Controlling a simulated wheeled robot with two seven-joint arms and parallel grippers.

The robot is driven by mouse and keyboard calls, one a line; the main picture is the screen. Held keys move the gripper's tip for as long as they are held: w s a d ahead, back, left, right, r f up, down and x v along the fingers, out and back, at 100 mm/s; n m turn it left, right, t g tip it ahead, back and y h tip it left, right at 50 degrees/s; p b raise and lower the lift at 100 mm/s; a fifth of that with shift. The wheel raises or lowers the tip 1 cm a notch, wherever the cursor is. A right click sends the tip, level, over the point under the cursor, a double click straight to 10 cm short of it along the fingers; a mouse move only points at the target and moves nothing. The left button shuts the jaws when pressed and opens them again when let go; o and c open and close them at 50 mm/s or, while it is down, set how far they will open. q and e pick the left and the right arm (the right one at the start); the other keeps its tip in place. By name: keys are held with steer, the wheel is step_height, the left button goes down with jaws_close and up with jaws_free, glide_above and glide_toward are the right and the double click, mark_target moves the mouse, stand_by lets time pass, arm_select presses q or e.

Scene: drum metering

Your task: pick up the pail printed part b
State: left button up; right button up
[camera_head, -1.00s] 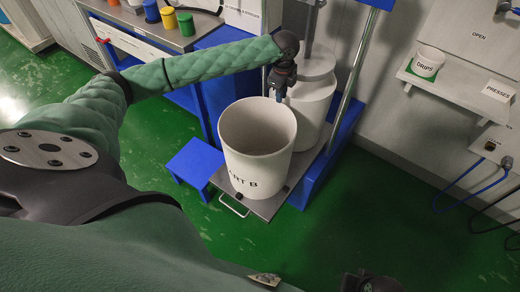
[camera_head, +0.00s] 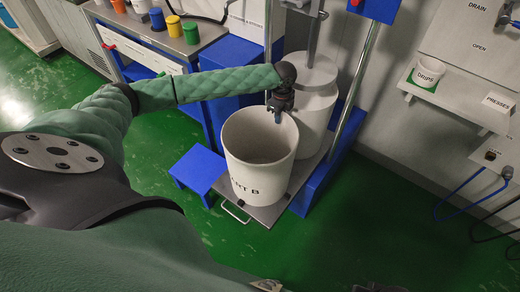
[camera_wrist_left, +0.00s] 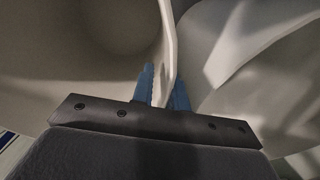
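The pail printed part b (camera_head: 252,172) is a large off-white open pail. It stands upright on a grey platform, its lettering facing me and partly shaded. My left gripper (camera_head: 278,114) is at the pail's far rim, pointing down. In the left wrist view the pail's rim (camera_wrist_left: 167,40) runs between the two blue fingers of the left gripper (camera_wrist_left: 164,88). The fingers are close together with the rim filling the gap, so they look shut on it. My right gripper's fingers do not show.
A white drum (camera_head: 318,100) stands just behind the pail, near a metal post (camera_head: 356,85). A blue step (camera_head: 197,168) is left of the platform (camera_head: 268,212). A shelf (camera_head: 455,105) with a DRIPS cup (camera_head: 427,73) is at right. Green floor is clear at right.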

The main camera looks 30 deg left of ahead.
arm_select(q)
steer(key=shift+f+p, duration=0.25)
steer(key=shift+p, duration=0.2)
stand_by(0.8)
steer(key=shift+c, duration=0.2)
jaws_close()
steer(key=shift+r, duration=0.1)
stand_by(1.0)
